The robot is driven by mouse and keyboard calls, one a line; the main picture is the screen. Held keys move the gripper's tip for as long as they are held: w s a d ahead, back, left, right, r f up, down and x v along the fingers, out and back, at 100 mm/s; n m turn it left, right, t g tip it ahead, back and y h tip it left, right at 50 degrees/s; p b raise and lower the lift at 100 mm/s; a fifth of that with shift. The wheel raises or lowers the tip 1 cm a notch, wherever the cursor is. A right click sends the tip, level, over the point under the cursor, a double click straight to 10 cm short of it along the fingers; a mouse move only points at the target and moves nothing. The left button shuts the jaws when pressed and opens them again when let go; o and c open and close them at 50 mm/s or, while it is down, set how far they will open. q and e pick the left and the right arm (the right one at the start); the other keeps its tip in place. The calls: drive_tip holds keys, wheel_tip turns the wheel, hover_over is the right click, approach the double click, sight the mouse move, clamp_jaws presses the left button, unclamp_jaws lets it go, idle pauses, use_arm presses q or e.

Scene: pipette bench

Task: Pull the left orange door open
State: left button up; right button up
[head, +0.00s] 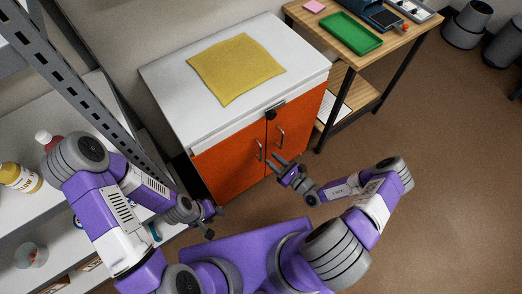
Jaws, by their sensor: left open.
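The left orange door (228,165) is on the front of a white-topped cabinet and looks shut. Its upright metal handle (260,150) is near its right edge. The right orange door (300,122) beside it also looks shut, with its own handle (281,138). My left gripper (214,221) is open and empty, low in front of the left door and apart from its handle. My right gripper (273,161) appears open and empty, with its fingers in front of the doors near the two handles. I cannot tell its exact distance from them.
A yellow cloth (235,68) lies on the cabinet's white top (170,78). A metal shelf rack (88,82) with bottles stands close at left. A wooden table (362,61) with a green tray (352,32) is at right. The brown floor (455,190) is clear at right.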

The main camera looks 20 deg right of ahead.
drive_tip(key=b+x, duration=0.2)
drive_tip(key=x, duration=0.5)
drive_tip(key=shift+w, duration=0.15)
clamp_jaws()
